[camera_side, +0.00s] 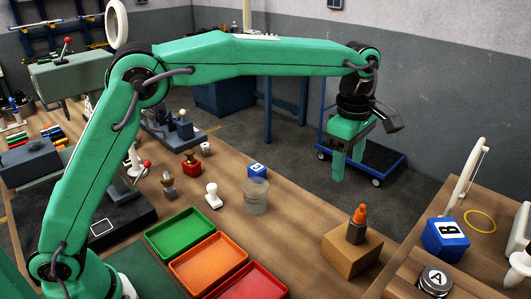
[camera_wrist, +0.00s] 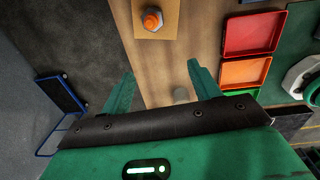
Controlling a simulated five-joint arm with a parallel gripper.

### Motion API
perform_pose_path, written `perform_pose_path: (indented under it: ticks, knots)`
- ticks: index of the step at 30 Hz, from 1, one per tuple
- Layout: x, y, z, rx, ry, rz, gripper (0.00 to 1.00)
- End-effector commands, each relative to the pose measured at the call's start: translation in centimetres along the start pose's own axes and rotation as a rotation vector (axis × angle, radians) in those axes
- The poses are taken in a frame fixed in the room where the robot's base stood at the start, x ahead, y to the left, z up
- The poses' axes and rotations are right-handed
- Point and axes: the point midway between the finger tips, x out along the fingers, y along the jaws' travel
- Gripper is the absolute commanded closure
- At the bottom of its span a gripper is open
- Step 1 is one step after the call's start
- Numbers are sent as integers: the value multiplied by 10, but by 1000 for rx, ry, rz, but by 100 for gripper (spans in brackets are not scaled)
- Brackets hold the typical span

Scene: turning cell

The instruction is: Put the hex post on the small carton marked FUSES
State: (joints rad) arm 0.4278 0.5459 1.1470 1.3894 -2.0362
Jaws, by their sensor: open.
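A post with a dark grey, hex-looking base and an orange top (camera_side: 357,225) stands upright on a small brown carton (camera_side: 350,255) near the table's right end. The wrist view shows the post (camera_wrist: 152,19) from above, on the carton top (camera_wrist: 170,30), near the upper edge of the picture. No FUSES marking is readable on the carton faces I see. My gripper (camera_side: 348,160) is open and empty, raised well above and apart from the post and carton. Its two fingers (camera_wrist: 160,72) show bare wood between them in the wrist view.
Green (camera_side: 180,233), orange (camera_side: 208,262) and red (camera_side: 247,283) trays lie left of the carton. A clear jar (camera_side: 256,197) and a blue block (camera_side: 257,170) stand behind them. A blue B block (camera_side: 445,239) is on the right-hand table. Wood between jar and carton is clear.

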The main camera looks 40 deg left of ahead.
Motion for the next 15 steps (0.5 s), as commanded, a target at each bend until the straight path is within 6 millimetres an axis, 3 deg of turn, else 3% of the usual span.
perform_pose_path:
  ticks: [6, 15]
  knots:
    - [-35, -23, -48, 218, -15, 62, 38]
    - [-64, -69, -107, 529, 0, 150, 38]
